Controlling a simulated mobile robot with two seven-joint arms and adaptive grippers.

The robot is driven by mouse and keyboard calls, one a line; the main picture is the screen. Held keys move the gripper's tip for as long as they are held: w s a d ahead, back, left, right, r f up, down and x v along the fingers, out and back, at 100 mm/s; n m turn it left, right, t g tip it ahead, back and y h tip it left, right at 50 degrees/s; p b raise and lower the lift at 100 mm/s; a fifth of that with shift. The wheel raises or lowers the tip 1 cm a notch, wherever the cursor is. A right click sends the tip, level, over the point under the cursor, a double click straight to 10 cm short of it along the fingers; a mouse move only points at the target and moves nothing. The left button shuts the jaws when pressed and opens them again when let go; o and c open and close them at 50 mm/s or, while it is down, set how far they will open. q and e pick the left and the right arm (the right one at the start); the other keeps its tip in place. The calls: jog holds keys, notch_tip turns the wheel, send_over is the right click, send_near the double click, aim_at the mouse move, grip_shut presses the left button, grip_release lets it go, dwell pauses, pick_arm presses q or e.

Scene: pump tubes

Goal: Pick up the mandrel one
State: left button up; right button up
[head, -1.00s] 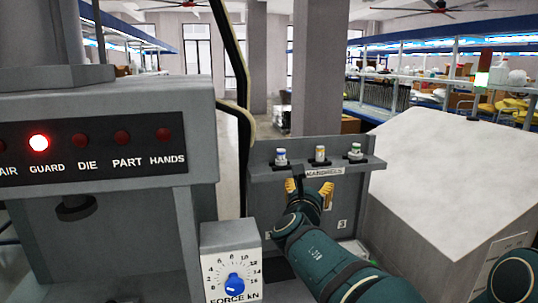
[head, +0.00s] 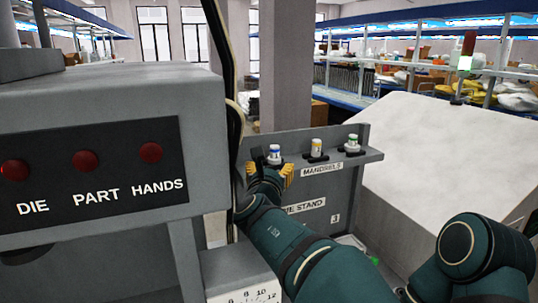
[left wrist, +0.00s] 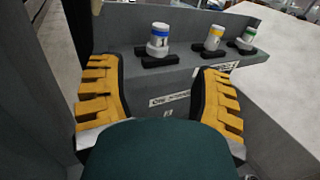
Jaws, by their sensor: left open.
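Three small white mandrels stand upright in a row on the shelf labelled MANDRELS (head: 322,169): a blue-banded one (head: 275,153) at the left, a yellow-banded one (head: 317,147) in the middle and a green-banded one (head: 352,143) at the right. No numbers on them are readable. My left gripper (head: 271,172) is open and empty, just in front of the blue-banded mandrel. In the left wrist view, its yellow-padded fingers (left wrist: 159,92) are spread wide. The blue-banded mandrel (left wrist: 158,39) stands beyond and between them, not touched. My right gripper is out of view.
A grey press housing with a DIE, PART, HANDS lamp panel (head: 99,185) fills the left side. A force dial box (head: 245,287) stands below it. The grey die stand (head: 365,195) lies under the shelf. A large pale box (head: 430,150) stands at the right.

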aim_at(274, 150)
pick_arm(q)
jog(key=w, duration=0.5)
jog(key=w+p, duration=0.1)
jog(key=w, duration=0.2)
jog(key=shift+w+d, duration=0.1)
jog(key=shift+d, duration=0.25)
jog(key=w+p, duration=0.1)
jog(key=w, duration=0.3)
jog(key=shift+w+d+r, duration=0.15)
jog(key=shift+w, duration=0.05)
jog(key=shift+w+d+p, duration=0.1)
jog(key=shift+w+p, duration=0.25)
jog(key=shift+w, duration=0.1)
grip_shut()
